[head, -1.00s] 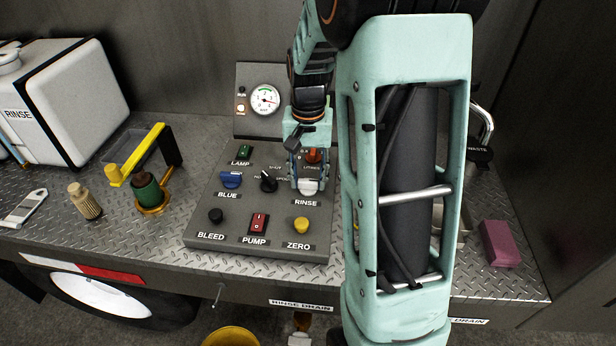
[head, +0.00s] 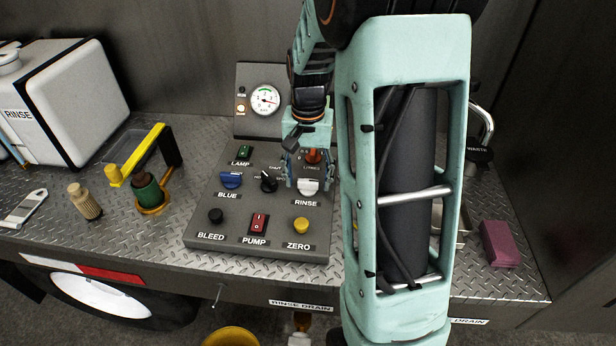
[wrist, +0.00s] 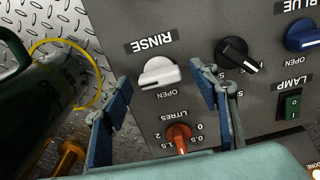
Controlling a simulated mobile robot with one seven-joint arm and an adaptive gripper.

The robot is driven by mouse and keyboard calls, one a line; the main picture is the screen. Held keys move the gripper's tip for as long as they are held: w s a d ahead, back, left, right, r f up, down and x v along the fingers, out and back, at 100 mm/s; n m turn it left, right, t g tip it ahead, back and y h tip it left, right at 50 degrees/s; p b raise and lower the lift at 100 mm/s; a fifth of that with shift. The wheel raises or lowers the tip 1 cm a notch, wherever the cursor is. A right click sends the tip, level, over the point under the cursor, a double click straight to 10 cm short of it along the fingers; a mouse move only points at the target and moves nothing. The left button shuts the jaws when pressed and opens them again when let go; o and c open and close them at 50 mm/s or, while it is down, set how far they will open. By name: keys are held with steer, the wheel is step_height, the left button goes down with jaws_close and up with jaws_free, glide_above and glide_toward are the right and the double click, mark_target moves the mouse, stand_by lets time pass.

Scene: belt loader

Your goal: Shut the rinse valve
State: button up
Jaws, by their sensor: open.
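The rinse valve is a white knob (head: 308,186) above the RINSE label on the sloped grey panel (head: 203,222). In the upside-down wrist view, the white knob (wrist: 158,73) has its bar lying roughly across the picture, with an OPEN mark beside it. My gripper (head: 307,172) is over the knob in the head view. In the wrist view my gripper (wrist: 162,78) is open, with one blue finger on each side of the knob and gaps between. I cannot tell its exact height above the knob.
A red LITRES knob (wrist: 179,136) sits close to the fingers. A black selector (head: 268,182) and the blue valve (head: 231,180) are to the left. A dark green container (wrist: 28,100) stands beside the panel.

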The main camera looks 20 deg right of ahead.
mark_target(308, 181)
step_height(308, 181, up, 12)
stand_by(0.6)
